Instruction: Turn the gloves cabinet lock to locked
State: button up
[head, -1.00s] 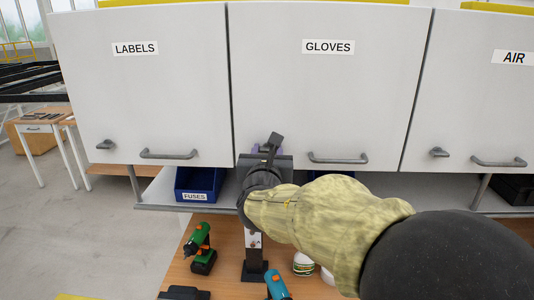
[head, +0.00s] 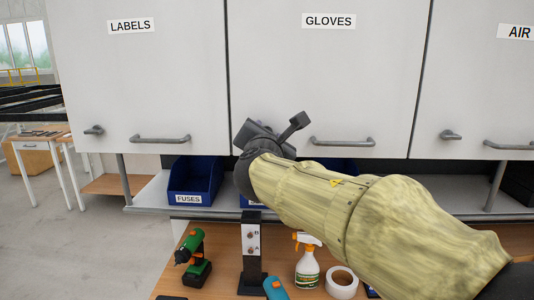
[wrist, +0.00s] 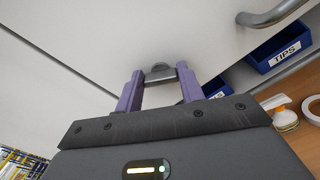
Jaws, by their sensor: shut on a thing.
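The gloves cabinet (head: 330,80) is the white door in the middle of the head view, with a GLOVES label and a grey bar handle (head: 342,141). Its lock is a small grey knob (wrist: 159,71) on the white door in the wrist view. My gripper (wrist: 160,78) has its two purple fingers closed on either side of this knob. In the head view my black wrist, tilted, hides the lock and the fingers. The knob's exact turn angle is hard to tell.
The labels cabinet (head: 150,80) and air cabinet (head: 480,80) flank it, each with a grey lock knob. Below are a blue FUSES bin (head: 194,180), a drill (head: 195,257), a spray bottle (head: 307,265) and a tape roll (head: 341,283). A TIPS bin (wrist: 283,52) shows in the wrist view.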

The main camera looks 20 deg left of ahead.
jog(key=m+b, duration=1.1)
jog(key=b, duration=0.1)
jog(key=shift+d+f, duration=0.1)
dwell(0.4)
jog(key=o, duration=0.6)
jog(key=shift+c, duration=0.2)
jog(key=o, duration=0.4)
jog(key=shift+w, duration=0.15)
jog(key=shift+o, duration=0.2)
jog(key=shift+f, duration=0.1)
